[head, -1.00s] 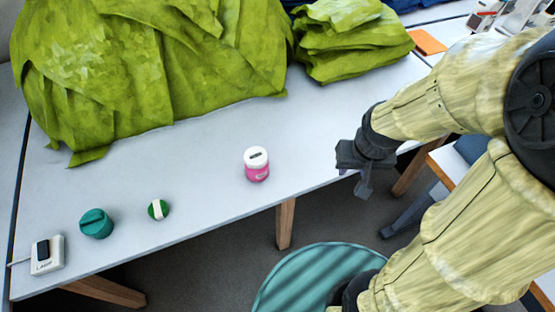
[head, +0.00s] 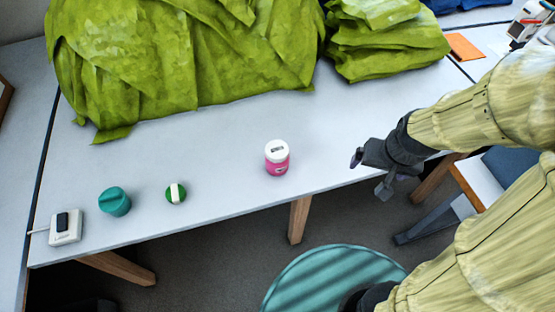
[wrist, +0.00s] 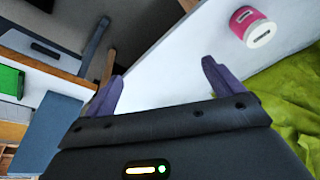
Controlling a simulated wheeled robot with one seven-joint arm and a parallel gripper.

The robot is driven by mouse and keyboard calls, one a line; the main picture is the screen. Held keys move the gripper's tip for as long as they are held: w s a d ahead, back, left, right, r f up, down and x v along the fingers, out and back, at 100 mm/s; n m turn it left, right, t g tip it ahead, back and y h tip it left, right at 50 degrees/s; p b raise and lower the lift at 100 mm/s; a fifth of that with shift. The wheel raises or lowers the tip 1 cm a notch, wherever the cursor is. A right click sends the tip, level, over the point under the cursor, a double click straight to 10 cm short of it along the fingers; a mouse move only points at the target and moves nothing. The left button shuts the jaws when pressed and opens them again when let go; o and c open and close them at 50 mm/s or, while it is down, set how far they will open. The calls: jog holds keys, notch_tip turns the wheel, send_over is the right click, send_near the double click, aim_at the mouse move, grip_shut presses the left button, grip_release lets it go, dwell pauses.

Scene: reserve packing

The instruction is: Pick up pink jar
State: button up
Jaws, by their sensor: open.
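The pink jar (head: 277,160) has a white lid and stands upright on the white table, near its front edge in the head view. It also shows at the top right of the wrist view (wrist: 246,21), beyond the fingers. My gripper (head: 370,172) is to the right of the jar, at the table's front edge, apart from it. In the wrist view its two purple fingers (wrist: 160,82) are spread wide with nothing between them.
Crumpled green cloth (head: 190,60) covers the back of the table (head: 340,115). A teal container (head: 115,201), a green-and-white round item (head: 175,193) and a white device (head: 66,226) stand left of the jar. A round teal stool (head: 330,280) is below the front edge.

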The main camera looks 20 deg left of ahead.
jog(key=w+a+f+t+y+b, duration=0.1)
jog(key=w+a+f, duration=0.1)
jog(key=a, duration=0.3)
jog(key=w+a+f+t+b, duration=0.1)
jog(key=w+a+f, duration=0.15)
jog(key=a, duration=0.25)
jog(key=m+t+h+b, duration=0.1)
jog(key=t+h+b, duration=0.15)
jog(key=t, duration=0.25)
send_near(275, 149)
jog(key=d, duration=0.1)
jog(key=s+a+m+t+h+b, duration=0.1)
jog(key=s+a+t, duration=0.1)
jog(key=s, duration=0.4)
jog(key=shift+a+f+t+b, duration=0.2)
jog(key=shift+a+t+b, duration=0.2)
jog(key=shift+t, duration=0.2)
jog(key=shift+h, duration=0.25)
jog(key=b+x, duration=0.1)
jog(key=x, duration=1.1)
jog(key=shift+f, duration=0.1)
